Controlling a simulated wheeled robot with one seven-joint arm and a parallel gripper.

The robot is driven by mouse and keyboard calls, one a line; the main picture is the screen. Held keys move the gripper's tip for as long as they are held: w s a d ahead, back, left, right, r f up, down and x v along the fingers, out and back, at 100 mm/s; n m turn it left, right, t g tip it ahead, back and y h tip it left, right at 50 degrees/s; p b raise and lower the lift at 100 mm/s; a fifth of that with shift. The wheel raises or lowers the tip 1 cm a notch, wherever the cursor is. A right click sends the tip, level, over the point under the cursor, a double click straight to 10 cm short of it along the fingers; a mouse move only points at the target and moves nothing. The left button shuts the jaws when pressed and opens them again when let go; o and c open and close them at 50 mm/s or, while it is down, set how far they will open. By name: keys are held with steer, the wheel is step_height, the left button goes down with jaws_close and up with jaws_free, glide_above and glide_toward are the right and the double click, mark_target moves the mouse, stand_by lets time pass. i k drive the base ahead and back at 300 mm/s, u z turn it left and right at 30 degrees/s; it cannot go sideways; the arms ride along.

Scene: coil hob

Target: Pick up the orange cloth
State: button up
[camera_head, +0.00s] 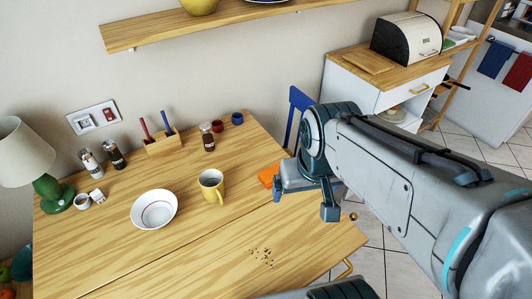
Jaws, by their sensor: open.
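The orange cloth (267,175) lies on the right side of the wooden table (190,260), near its edge. Only a small part of it shows; my gripper hides the rest. My gripper (304,205) is open, at the table's right edge, just right of the cloth in the picture. I cannot tell whether its fingers touch the cloth or hang above it. No cloth is seen held in it.
A yellow mug (211,187) and a white bowl (154,209) stand left of the cloth. A pepper mill (208,138) and small cups (237,118) stand behind. A blue chair (297,108) is beyond the table. Dark crumbs (262,256) lie in front on clear wood.

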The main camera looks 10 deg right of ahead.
mark_target(265, 176)
steer(key=u, duration=3.65)
steer(key=k, duration=1.25)
steer(key=z, duration=1.8)
